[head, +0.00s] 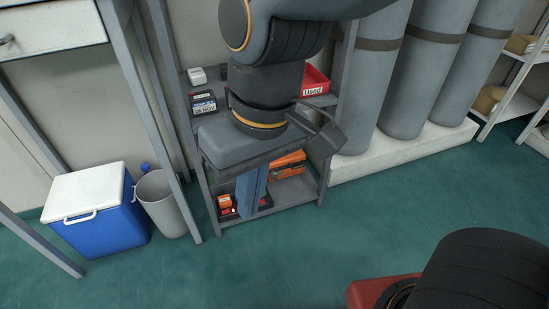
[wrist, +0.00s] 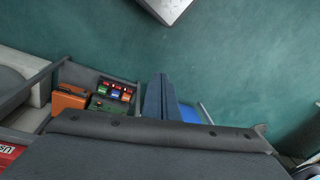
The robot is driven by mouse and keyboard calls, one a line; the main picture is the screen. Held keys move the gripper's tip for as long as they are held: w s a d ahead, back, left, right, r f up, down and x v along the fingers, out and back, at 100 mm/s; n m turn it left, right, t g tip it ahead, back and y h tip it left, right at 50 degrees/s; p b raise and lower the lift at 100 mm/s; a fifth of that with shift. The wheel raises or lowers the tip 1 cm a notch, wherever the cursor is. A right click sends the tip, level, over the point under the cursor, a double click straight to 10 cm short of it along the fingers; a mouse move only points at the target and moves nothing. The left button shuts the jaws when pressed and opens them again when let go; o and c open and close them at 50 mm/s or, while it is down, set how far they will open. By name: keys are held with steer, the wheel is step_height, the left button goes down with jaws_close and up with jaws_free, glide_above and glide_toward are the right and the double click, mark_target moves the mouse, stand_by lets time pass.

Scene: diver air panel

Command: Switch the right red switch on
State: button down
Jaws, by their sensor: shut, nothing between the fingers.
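I cannot make out a red switch or a switch panel in either view. My gripper (head: 249,212) hangs in front of a grey shelf unit in the head view, its blue fingers together and empty. In the wrist view my gripper (wrist: 163,80) shows as two blue fingers pressed side by side, pointing out over the green floor. The gripper body hides part of the shelf unit.
The grey shelf unit (head: 325,170) bears an orange case (head: 289,166) and a red bin (head: 315,83). A blue cooler (head: 112,235) and a grey waste bin (head: 163,209) stand left. Grey cylinders (head: 420,85) stand right. The green floor (head: 250,265) in front is mostly clear.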

steer(key=shift+d, duration=0.1)
steer(key=w+f+m+t+p, duration=0.1)
steer(key=w+f, duration=0.3)
steer(key=w, duration=0.3)
steer(key=w+f+t+h+p, duration=0.1)
steer(key=w+f, duration=0.2)
steer(key=w, duration=0.4)
steer(key=w+f+m+p, duration=0.1)
steer(key=w+f, duration=0.3)
steer(key=w, duration=0.3)
steer(key=w+d+f, duration=0.1)
steer(key=w+f, duration=0.4)
steer(key=f, duration=0.4)
steer(key=w+d+f+m+t+p, duration=0.1)
steer(key=w+f, duration=0.4)
steer(key=f, duration=0.4)
steer(key=shift+w+f+y+p, duration=0.15)
steer(key=shift+f+y+p, duration=0.05)
steer(key=shift+y+p, duration=0.1)
